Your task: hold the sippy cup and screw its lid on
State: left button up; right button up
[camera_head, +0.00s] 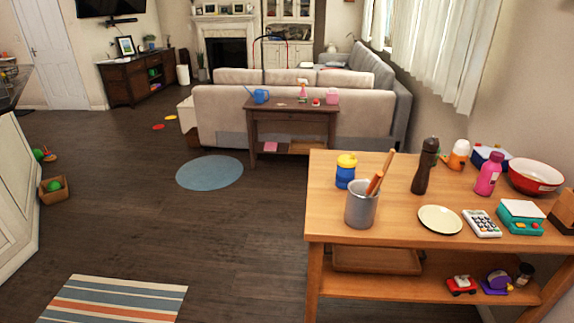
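A small cup with a blue body and a yellow top (346,170), which looks like the sippy cup, stands upright near the back left corner of the wooden table (390,215). The yellow top sits on the blue body; I cannot tell whether it is screwed tight. The metal canister in front stands close to the cup's lower part. Neither of my grippers shows in the head view.
The metal canister (361,208) holds wooden utensils. A dark pepper mill (424,168), cream plate (440,220), calculator (482,223), pink bottle (488,174), orange-and-white bottle (459,155), toy scale (519,217) and red bowl (535,177) occupy the table. Open floor lies left.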

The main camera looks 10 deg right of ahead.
aim_at(343, 176)
jog(key=u, duration=0.3)
jog(key=i, duration=0.75)
jog(key=z, duration=0.8)
jog(key=i, duration=0.55)
jog(key=z, duration=0.55)
